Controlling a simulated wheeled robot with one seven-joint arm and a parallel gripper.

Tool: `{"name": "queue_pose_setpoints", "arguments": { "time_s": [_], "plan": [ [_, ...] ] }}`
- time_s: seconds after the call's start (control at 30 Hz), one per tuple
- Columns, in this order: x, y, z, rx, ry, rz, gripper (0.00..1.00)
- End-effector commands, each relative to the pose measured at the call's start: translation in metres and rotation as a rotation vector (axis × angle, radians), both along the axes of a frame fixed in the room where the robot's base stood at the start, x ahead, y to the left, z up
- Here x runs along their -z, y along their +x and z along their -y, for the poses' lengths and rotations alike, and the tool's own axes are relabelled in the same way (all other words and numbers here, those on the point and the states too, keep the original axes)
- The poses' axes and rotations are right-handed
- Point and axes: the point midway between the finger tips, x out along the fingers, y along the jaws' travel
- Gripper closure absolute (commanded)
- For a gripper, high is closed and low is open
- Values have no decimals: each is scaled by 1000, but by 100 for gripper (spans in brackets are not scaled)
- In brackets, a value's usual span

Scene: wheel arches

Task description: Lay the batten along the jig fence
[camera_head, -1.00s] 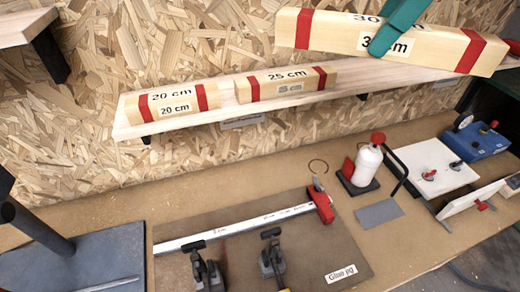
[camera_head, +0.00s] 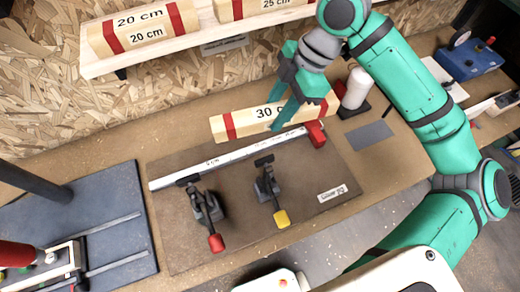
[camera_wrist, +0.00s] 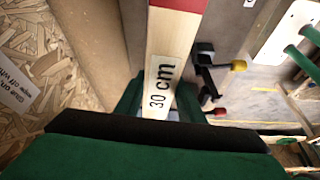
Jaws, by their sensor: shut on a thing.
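The 30 cm batten (camera_head: 240,123), pale wood with red bands near its ends, is held just behind the jig fence, roughly in line with it. My gripper (camera_head: 280,112) is shut on the batten near its middle. The wrist view shows the batten (camera_wrist: 172,45) between the fingers, its "30 cm" label up. The jig fence (camera_head: 225,160) is a pale marked strip on the brown glue jig board (camera_head: 240,215), with a red stop (camera_head: 315,134) at its right end. I cannot tell whether the batten touches the board.
Two toggle clamps, one red-tipped (camera_head: 205,208) and one yellow-tipped (camera_head: 268,188), stand in front of the fence. The 20 cm batten (camera_head: 143,28) and 25 cm batten (camera_head: 262,5) lie on the shelf. A white bottle (camera_head: 356,88) stands right of the jig.

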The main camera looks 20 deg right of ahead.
Motion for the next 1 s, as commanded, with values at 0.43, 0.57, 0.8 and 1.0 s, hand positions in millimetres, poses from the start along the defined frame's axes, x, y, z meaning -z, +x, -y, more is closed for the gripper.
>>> {"name": "queue_pose_setpoints", "arguments": {
  "time_s": [0.43,0.57,0.8,1.0],
  "plan": [
    [69,-18,-46,-112,1,-2,100],
    [89,-17,-46,-112,0,-2,100],
    [110,-17,-45,-111,1,-1,100],
    [136,-17,-45,-111,0,-1,100]
  ]
}}
